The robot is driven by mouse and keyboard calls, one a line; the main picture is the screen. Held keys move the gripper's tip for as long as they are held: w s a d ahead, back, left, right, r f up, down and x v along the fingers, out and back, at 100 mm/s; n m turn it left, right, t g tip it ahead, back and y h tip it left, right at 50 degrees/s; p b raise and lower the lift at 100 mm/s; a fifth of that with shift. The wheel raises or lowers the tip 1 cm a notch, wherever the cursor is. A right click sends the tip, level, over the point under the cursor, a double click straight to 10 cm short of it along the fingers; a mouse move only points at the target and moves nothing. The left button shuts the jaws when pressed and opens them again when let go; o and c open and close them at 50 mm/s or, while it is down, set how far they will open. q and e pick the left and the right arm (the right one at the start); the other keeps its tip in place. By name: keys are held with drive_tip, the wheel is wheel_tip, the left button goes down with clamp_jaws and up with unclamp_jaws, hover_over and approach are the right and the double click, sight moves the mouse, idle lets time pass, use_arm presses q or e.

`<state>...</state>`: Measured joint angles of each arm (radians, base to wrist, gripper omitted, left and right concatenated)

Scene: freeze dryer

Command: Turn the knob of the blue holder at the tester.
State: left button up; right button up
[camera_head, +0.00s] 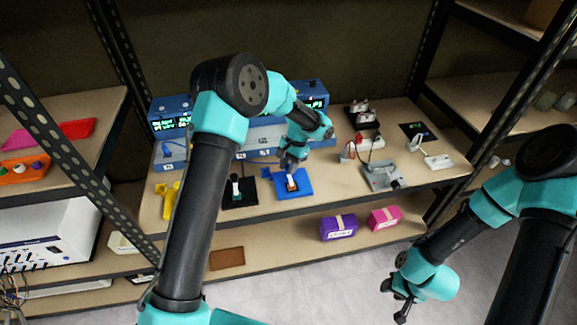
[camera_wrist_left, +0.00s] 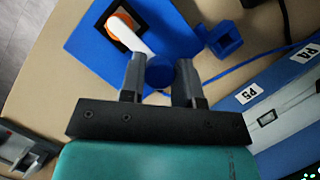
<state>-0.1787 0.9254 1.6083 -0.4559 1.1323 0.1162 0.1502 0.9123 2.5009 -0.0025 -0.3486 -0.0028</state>
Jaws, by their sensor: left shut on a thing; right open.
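The blue holder (camera_head: 304,190) lies flat near the front of the middle shelf. In the left wrist view its blue plate (camera_wrist_left: 87,42) carries a black square with an orange and white piece (camera_wrist_left: 127,30). My left gripper (camera_head: 287,164) is over the holder's back edge. In the left wrist view my left gripper's fingers (camera_wrist_left: 160,80) are shut on the round blue knob (camera_wrist_left: 160,71), one finger on each side. The tester (camera_head: 172,120), a blue unit with lit displays, stands behind, partly hidden by my left arm. My right gripper (camera_head: 398,293) hangs open and empty in front of the shelves at right.
A black holder (camera_head: 240,200) lies just left of the blue one. A yellow thing (camera_head: 168,198) is farther left. A grey device (camera_head: 381,176) stands to the right. Purple (camera_head: 338,228) and pink (camera_head: 384,218) boxes sit on the lower shelf. A small blue block (camera_wrist_left: 224,40) is beside the plate.

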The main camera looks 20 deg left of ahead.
use_arm(q)
drive_tip(key=o, duration=0.9)
drive_tip(key=v, duration=1.7)
drive_tip(key=shift+w+d+r, duration=0.1)
drive_tip(key=shift+w+r, duration=0.05)
